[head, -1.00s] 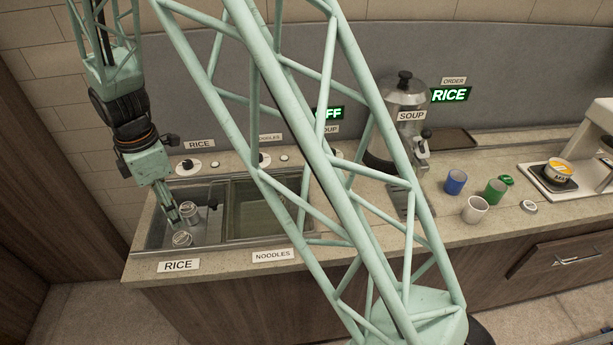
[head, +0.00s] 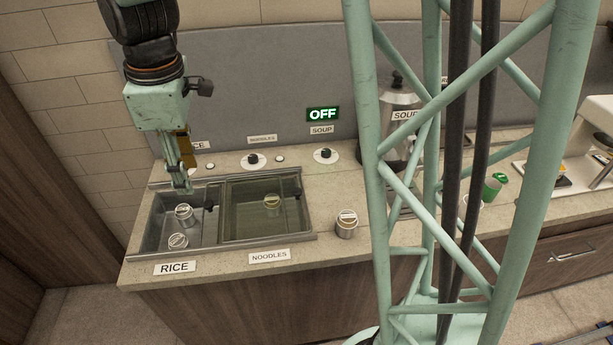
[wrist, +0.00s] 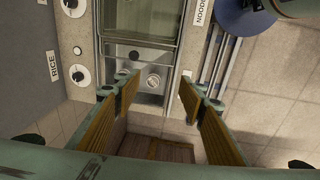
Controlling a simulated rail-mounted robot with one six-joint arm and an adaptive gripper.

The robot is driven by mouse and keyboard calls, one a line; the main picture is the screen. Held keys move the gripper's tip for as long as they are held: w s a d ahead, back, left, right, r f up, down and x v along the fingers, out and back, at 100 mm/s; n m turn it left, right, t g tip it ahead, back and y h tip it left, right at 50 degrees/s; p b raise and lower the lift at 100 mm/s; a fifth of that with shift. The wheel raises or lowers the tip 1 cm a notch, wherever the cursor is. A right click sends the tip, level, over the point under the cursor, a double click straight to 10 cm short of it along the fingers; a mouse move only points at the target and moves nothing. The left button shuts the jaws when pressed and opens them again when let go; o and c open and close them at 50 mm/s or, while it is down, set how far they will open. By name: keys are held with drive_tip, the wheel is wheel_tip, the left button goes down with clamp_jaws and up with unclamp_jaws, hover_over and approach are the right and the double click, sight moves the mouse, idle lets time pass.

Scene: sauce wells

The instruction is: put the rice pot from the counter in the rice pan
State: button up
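A lidded metal pot (head: 346,226) stands upright on the counter (head: 318,258), right of the sinks; its lid label is too small to read. The rice pan (head: 150,232), behind the front RICE label, is the left sink. My gripper (head: 188,188) points down above the back of the rice pan, clear of the pots.
Knobs (head: 325,156) line the back counter. A soup urn (head: 399,100) and green cup (head: 494,186) stand farther right, partly behind my arm's truss.

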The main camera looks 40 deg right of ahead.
drive_tip(key=s+d+r+m+t, duration=0.1)
drive_tip(key=s+d+r+m, duration=0.25)
drive_tip(key=s+r, duration=0.35)
drive_tip(key=s+d+r+m, duration=0.3)
drive_tip(key=s+d+r, duration=0.15)
drive_tip(key=s, duration=0.35)
drive_tip(key=s+d+r+m, duration=0.1)
drive_tip(key=s+m, duration=0.2)
drive_tip(key=s, duration=0.4)
drive_tip(key=s+d+r+m+t, duration=0.1)
drive_tip(key=s+r+m, duration=0.1)
drive_tip(key=s, duration=0.6)
drive_tip(key=shift+s+d+m, duration=0.25)
drive_tip(key=shift+d+m, duration=0.05)
drive_tip(key=shift+m, duration=0.25)
drive_tip(key=shift+w, duration=0.1)
